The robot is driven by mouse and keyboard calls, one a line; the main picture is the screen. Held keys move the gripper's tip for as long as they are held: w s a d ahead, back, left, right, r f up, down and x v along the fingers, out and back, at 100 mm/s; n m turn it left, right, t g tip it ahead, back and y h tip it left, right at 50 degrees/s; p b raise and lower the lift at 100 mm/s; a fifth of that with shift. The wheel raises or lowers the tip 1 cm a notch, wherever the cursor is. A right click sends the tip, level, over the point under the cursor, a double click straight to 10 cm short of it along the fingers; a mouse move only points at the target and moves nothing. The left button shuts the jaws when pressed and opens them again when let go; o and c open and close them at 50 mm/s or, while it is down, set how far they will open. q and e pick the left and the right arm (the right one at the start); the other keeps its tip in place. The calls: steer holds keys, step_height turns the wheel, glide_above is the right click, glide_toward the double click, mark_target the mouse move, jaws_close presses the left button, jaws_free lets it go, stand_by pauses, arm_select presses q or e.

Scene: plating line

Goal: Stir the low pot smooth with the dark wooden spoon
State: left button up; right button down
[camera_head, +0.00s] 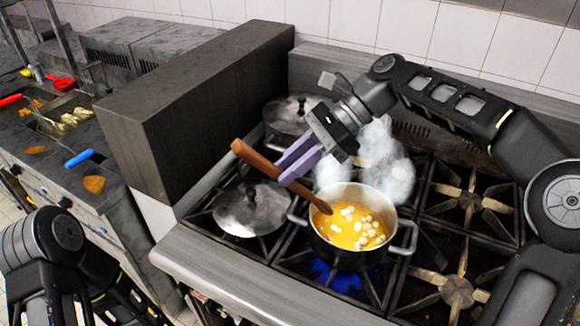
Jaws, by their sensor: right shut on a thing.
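The low pot (345,257) is a steel pot with two side handles, standing on a front burner of the stove. It holds yellow liquid (338,236) with several pale lumps, mostly toward the right side. The dark wooden spoon (255,159) leans into the pot from the upper left, its lower end at the pot's left inner edge. My right gripper (297,166), with purple fingers, is shut on the spoon's handle, above and left of the pot. My left arm shows at the lower left, but its gripper is out of view.
A blue flame (335,276) burns under the pot, and white steam (388,177) rises behind it. Lidded pots stand left (252,208) and behind left (293,113). Empty burners lie to the right. A tall dark block (205,110) separates the stove from the food counter.

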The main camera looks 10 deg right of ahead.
mark_target(319, 208)
steer(key=shift+d+f, duration=0.15)
steer(key=shift+w+d+f, duration=0.25)
steer(key=shift+d+f, duration=1.25)
steer(key=shift+f, duration=0.4)
steer(key=shift+w+d+f, duration=0.3)
steer(key=shift+d+f, duration=1.25)
steer(key=shift+f, duration=0.3)
steer(key=shift+w+d+f, duration=0.25)
steer(key=shift+d+f, duration=1.25)
steer(key=shift+f, duration=0.4)
steer(key=shift+s+a, duration=0.1)
steer(key=shift+s+a, duration=0.95)
steer(key=shift+s, duration=0.3)
steer(key=d, duration=0.4)
steer(key=shift+a, duration=0.1)
